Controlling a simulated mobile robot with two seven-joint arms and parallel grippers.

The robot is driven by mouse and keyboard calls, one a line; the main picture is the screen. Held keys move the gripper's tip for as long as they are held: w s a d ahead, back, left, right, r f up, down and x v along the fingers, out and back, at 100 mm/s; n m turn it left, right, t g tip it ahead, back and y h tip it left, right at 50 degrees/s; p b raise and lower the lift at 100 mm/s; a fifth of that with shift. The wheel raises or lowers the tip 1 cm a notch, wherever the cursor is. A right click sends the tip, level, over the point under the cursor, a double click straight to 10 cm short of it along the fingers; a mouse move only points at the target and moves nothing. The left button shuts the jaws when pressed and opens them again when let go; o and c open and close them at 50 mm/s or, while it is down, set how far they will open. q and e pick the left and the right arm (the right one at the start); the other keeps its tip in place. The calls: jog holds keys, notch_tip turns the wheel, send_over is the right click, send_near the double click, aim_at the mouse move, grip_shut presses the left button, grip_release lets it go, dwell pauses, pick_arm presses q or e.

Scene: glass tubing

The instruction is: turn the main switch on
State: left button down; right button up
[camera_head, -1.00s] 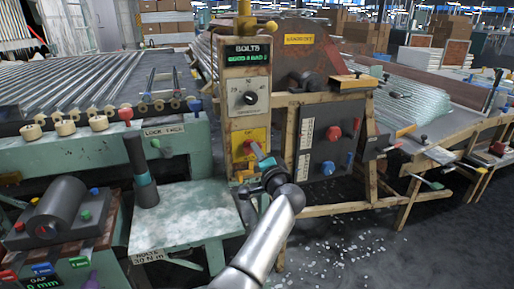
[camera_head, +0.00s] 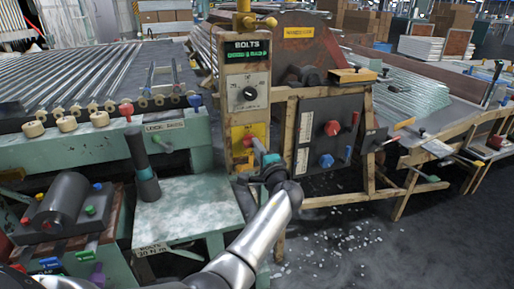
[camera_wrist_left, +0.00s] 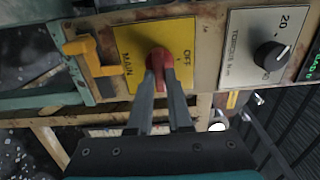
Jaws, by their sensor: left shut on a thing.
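The main switch is a red knob (camera_wrist_left: 158,60) on a yellow plate (camera_wrist_left: 122,38) marked MAIN and OFF in the left wrist view. In the head view the yellow plate (camera_head: 238,134) sits low on the upright panel under the BOLTS display. My left gripper (camera_wrist_left: 162,84) is shut on the red knob, with one finger on each side of it. In the head view my left gripper (camera_head: 262,150) reaches the plate from the lower right and hides part of the knob. The angle of the knob against its marks is hard to tell. My right gripper is out of view.
A torque dial (camera_wrist_left: 270,56) sits beside the yellow plate, and a yellow lever (camera_wrist_left: 88,54) is on its other side. A dark box with red and blue knobs (camera_head: 332,128) stands right of the panel. A green bench (camera_head: 195,208) with a dark post is at the left.

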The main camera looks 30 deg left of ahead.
pick_arm(q)
jog(key=shift+r, duration=0.15)
jog(key=c, duration=0.8)
grip_release()
jog(key=shift+c, duration=0.2)
jog(key=p+v, duration=0.4)
jog(key=v, duration=1.1)
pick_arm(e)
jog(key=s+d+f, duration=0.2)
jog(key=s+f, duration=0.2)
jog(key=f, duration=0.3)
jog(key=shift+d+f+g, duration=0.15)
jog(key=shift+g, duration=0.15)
pick_arm(q)
jog(key=shift+d, duration=0.15)
